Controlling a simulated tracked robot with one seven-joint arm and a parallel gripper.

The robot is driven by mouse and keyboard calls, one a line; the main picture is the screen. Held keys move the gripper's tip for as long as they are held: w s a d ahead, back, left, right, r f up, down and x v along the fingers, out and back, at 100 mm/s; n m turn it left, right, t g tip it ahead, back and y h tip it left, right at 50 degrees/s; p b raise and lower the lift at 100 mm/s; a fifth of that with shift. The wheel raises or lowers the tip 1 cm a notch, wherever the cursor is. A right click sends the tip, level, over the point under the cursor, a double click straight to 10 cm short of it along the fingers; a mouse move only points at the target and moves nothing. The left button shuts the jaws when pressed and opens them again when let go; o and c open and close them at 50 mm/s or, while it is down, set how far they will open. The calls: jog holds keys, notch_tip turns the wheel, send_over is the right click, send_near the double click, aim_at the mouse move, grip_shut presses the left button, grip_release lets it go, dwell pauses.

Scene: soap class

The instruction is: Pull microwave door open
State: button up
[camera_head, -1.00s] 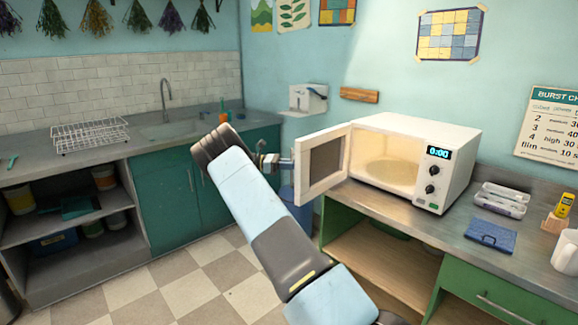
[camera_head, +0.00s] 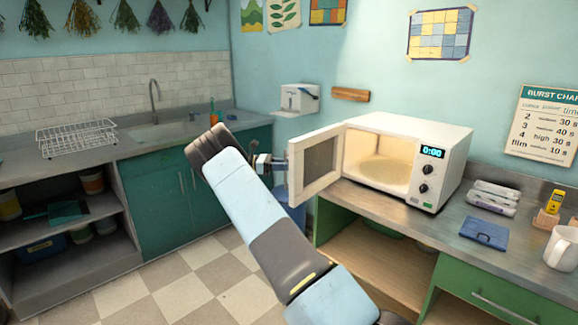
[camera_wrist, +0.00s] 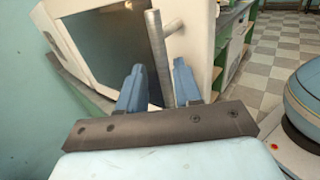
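The white microwave (camera_head: 405,150) stands on the counter with its door (camera_head: 315,160) swung wide open, about square to its front. Its lit inside and turntable show in the head view. My gripper (camera_head: 268,162) is at the outer side of the door, by its free edge. In the wrist view, the grey bar handle (camera_wrist: 158,50) runs between the two blue fingers of my gripper (camera_wrist: 159,75). The fingers stand apart, with a gap on the left side of the bar; the right finger is close to it, and contact is unclear. The dark door window (camera_wrist: 105,40) shows behind.
A sink counter with a wire rack (camera_head: 78,138) stands at the left. The checkered floor (camera_head: 190,285) between is clear.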

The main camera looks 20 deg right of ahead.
jog(key=shift+a, duration=0.1)
jog(key=v, duration=1.3)
jog(key=shift+w+a, duration=0.2)
jog(key=shift+w, duration=0.1)
jog(key=shift+f, duration=0.15)
